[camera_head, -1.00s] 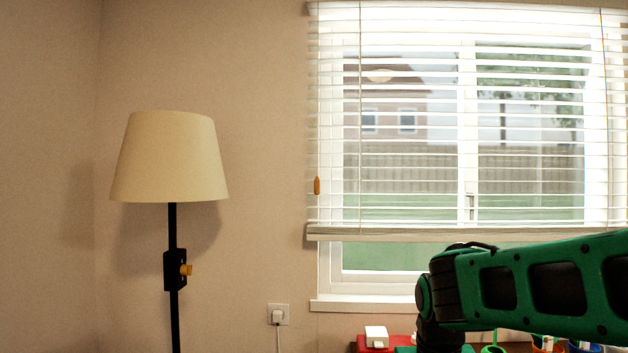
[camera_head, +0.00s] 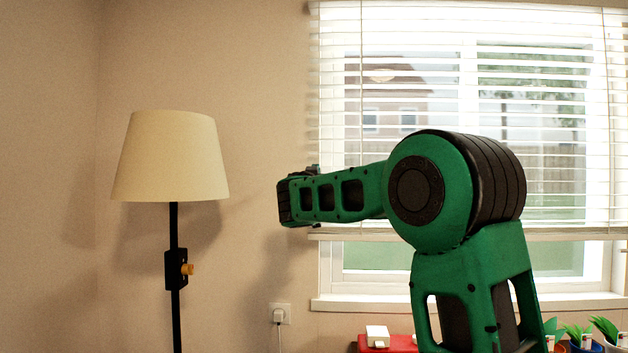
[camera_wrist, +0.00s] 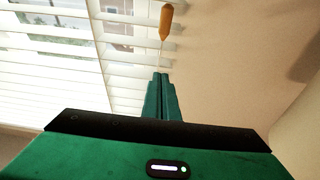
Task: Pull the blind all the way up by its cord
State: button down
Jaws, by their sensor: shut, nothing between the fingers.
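The white slatted blind (camera_head: 430,110) hangs over most of the window. Its bottom rail (camera_head: 345,236) is above the sill, leaving a strip of glass uncovered. The orange-brown cord knob (camera_wrist: 166,22) shows at the top of the wrist view, beside the blind's edge against the wall. In the head view my arm hides the knob. My gripper (camera_wrist: 161,78) has its green fingers shut and empty. In the wrist view their tips point towards the knob, with a gap in the picture between them. The head view does not show the fingers clearly.
A floor lamp (camera_head: 170,160) stands to the left of my arm. A wall socket with a plug (camera_head: 279,315) is below. A red surface with a white box (camera_head: 377,336) and potted plants (camera_head: 578,335) are under the window. The wall between lamp and window is bare.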

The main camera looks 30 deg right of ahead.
jog(key=w+d+f, duration=0.1)
jog(key=w+d, duration=0.4)
jog(key=w, duration=0.2)
jog(key=shift+w, duration=0.25)
dwell(0.3)
dwell(0.3)
